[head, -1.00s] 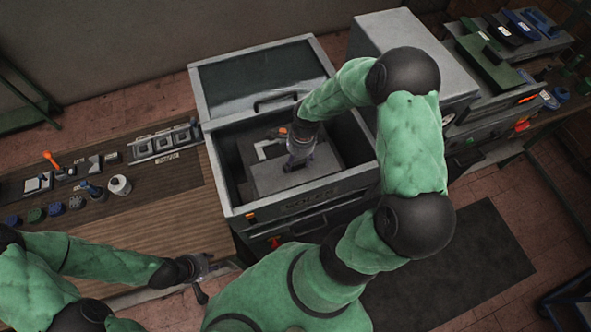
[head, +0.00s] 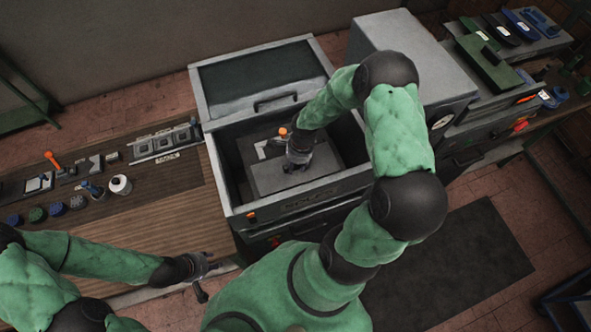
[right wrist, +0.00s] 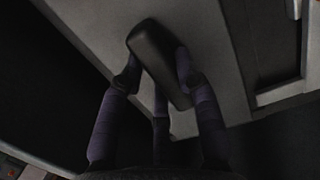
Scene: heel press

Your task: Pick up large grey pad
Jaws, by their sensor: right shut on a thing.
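The large grey pad (head: 292,181) is a flat grey plate lying inside the open box of the press (head: 229,187). In the right wrist view it shows as a pale grey surface (right wrist: 205,30) with a dark block-shaped handle (right wrist: 157,60). My right gripper (head: 294,165) reaches down into the box from above. Its fingers (right wrist: 158,88) are shut around the dark handle. The head view does not clearly show a gap under the pad. My left gripper (head: 207,268) is away from the pad, by the bench's front edge; its finger opening is unclear.
The box walls surround the pad, and the raised lid (head: 262,78) with a handle stands behind. A grey cabinet (head: 400,45) is at right. The wooden bench (head: 130,225) holds a white bottle (head: 120,184) and small tools. Green and blue pads (head: 490,62) lie at the far right.

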